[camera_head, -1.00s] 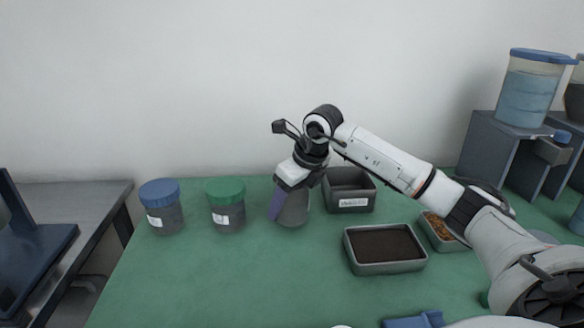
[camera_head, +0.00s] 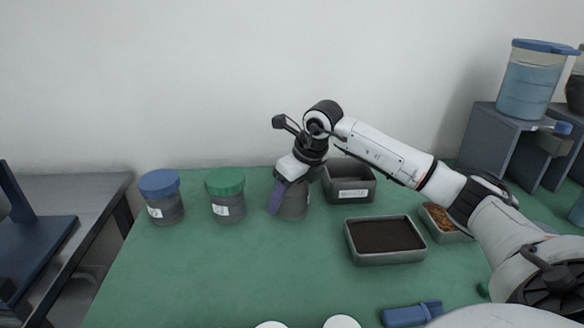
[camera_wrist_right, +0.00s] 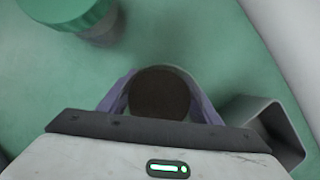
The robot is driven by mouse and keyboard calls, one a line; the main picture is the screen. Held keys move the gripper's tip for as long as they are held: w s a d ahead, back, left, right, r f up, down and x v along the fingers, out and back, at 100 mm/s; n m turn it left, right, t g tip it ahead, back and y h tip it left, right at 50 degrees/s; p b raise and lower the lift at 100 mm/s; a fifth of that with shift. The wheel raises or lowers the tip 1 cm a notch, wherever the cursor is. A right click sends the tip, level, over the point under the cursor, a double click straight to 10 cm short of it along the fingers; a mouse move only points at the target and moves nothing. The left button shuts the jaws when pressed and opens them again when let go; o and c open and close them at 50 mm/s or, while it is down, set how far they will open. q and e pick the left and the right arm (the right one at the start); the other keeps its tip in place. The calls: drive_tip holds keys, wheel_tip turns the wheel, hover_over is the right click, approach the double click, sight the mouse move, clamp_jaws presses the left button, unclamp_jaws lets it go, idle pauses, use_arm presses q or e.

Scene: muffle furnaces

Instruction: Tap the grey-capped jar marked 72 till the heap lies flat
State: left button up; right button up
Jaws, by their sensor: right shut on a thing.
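A grey jar (camera_head: 293,203) stands upright between the purple fingers of my right gripper (camera_head: 282,200), left of the dark grey bin. In the right wrist view the jar's mouth (camera_wrist_right: 160,92) shows a dark brown round surface inside a pale rim. No cap shows on it, and I cannot tell whether the surface is flat or heaped. My right gripper (camera_wrist_right: 159,100) is shut around the jar's sides. No label with 72 is legible. I cannot tell whether the jar's base touches the green table. My left gripper is not in view.
A blue-capped jar (camera_head: 161,198) and a green-capped jar (camera_head: 227,195) stand to the left. A dark grey labelled bin (camera_head: 352,194) stands close right, with a tray of dark material (camera_head: 387,259) in front. A blue object (camera_head: 410,314) lies near the front. The front-left table is clear.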

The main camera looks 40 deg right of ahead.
drive_tip(key=shift+r+p, duration=1.75)
drive_tip(key=shift+r, duration=0.55)
drive_tip(key=shift+f, duration=0.1)
wheel_tip(320, 180, down, 6)
drive_tip(key=b, duration=0.4)
drive_tip(key=shift+r, duration=0.25)
drive_tip(key=shift+r+p, duration=0.55)
drive_tip(key=shift+r, duration=0.1)
drive_tip(key=shift+c, duration=0.5)
drive_tip(key=o, duration=1.4)
